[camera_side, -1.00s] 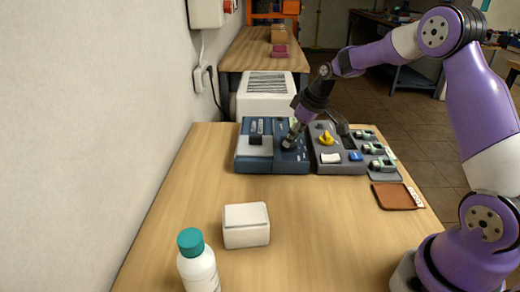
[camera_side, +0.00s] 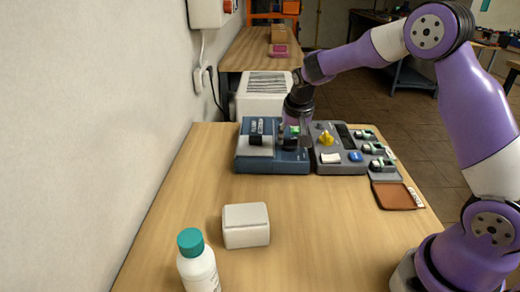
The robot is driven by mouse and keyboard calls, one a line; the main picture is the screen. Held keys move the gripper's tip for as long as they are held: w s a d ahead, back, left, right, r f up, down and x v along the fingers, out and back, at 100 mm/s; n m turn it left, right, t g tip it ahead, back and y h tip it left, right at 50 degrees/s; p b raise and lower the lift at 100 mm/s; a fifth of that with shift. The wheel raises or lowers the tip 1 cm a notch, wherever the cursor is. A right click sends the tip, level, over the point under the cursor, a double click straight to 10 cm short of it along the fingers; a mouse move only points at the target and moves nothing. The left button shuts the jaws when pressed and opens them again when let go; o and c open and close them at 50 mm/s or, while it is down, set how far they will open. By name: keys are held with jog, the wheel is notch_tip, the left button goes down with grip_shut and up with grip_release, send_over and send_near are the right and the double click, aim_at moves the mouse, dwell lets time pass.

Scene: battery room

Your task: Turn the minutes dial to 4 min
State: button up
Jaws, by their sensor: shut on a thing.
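A blue device (camera_side: 243,165) with a light grey top part stands at the back of the wooden table. The dark minutes dial (camera_side: 289,143) is on its right half. My gripper (camera_side: 296,136) points down over this half and is shut on the dial. The fingers and wrist hide much of the dial, and its markings are too small to read. A small green patch shows beside the fingers.
A grey panel (camera_side: 324,168) with a yellow knob (camera_side: 326,139), a white button and a blue button stands right of the device. A brown pad (camera_side: 394,197), a white box (camera_side: 246,234) and a teal-capped bottle (camera_side: 198,268) are on the table. The middle front is clear.

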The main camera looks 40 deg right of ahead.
jog(key=m+g, duration=0.1)
jog(key=m, duration=0.1)
jog(key=m+h, duration=0.1)
jog(key=m, duration=0.2)
jog(key=shift+w+a+f+g, duration=0.1)
jog(key=shift+w+a+g, duration=0.1)
jog(key=shift+g, duration=0.2)
jog(key=m+g, duration=0.1)
jog(key=m, duration=0.1)
jog(key=m+g, duration=0.1)
jog(key=m, duration=0.2)
jog(key=shift+w+m+h, duration=0.2)
jog(key=shift+m+h, duration=0.1)
jog(key=shift+m, duration=0.3)
jog(key=o, duration=1.2)
jog(key=shift+c, duration=0.2)
